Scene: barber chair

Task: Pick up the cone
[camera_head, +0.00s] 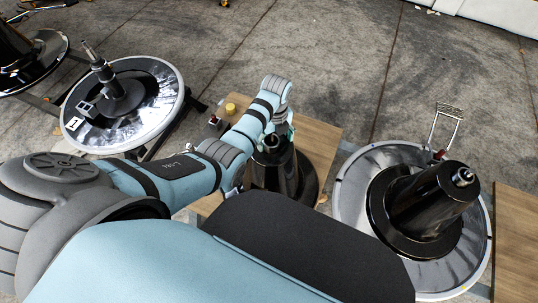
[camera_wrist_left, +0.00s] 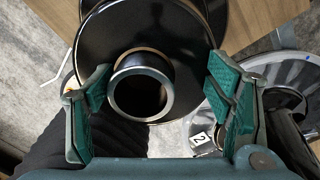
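The black cone (camera_head: 274,176) stands upright on a wooden board (camera_head: 318,140) in the middle of the head view; my left arm hides part of it. In the left wrist view the cone (camera_wrist_left: 150,32) shows from above, with its round hollow top between my fingers. My left gripper (camera_head: 279,137) is at the cone's top. In the left wrist view the left gripper (camera_wrist_left: 160,90) is open, its green-padded fingers on either side of the top. The left finger is close to the rim; a wider gap shows at the right finger. My right gripper is not in view.
A silver disc base (camera_head: 352,193) carrying a similar black cone-shaped post (camera_head: 425,205) stands at right. Another disc base (camera_head: 165,80) lies at left. A yellow round object (camera_head: 231,108) is on the board. The concrete floor behind is mostly clear.

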